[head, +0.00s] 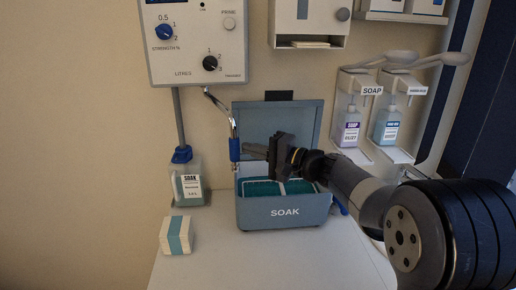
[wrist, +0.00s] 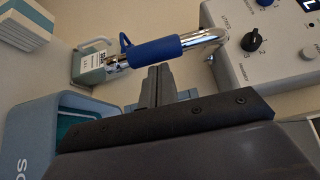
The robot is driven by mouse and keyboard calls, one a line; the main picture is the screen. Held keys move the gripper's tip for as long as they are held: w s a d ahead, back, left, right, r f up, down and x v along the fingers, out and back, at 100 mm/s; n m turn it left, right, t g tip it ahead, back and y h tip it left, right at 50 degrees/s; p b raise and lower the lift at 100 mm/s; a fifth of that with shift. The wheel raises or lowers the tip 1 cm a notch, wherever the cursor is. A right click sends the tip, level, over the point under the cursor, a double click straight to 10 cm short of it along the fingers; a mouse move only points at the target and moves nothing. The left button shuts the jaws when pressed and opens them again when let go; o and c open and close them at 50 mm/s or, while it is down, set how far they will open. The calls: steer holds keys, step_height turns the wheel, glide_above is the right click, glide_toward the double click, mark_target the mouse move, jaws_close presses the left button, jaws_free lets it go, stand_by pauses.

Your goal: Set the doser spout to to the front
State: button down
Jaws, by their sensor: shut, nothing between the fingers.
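The doser (head: 198,42) is a pale wall box with dials. Its chrome spout (head: 219,105) comes out below the box, slants down to the right, then hangs down with a blue sleeve (head: 234,150) near its end. The spout's end is over the left side of the SOAK box. My gripper (head: 246,149) is shut and empty, just right of the sleeve. In the wrist view, the shut fingertips (wrist: 160,76) are close to the blue sleeve (wrist: 155,50). I cannot tell whether they touch it.
The open SOAK box (head: 283,213) stands on the counter (head: 258,262) under my gripper. A SOAK bottle (head: 189,186) and a small white-and-blue box (head: 178,235) are at left. Soap dispensers (head: 350,115) hang at right. The front counter is clear.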

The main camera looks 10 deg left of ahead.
steer(key=s+a+b, duration=0.5)
steer(key=a+b, duration=0.2)
steer(key=shift+s+a, duration=0.2)
steer(key=shift+a, duration=0.15)
stand_by(0.4)
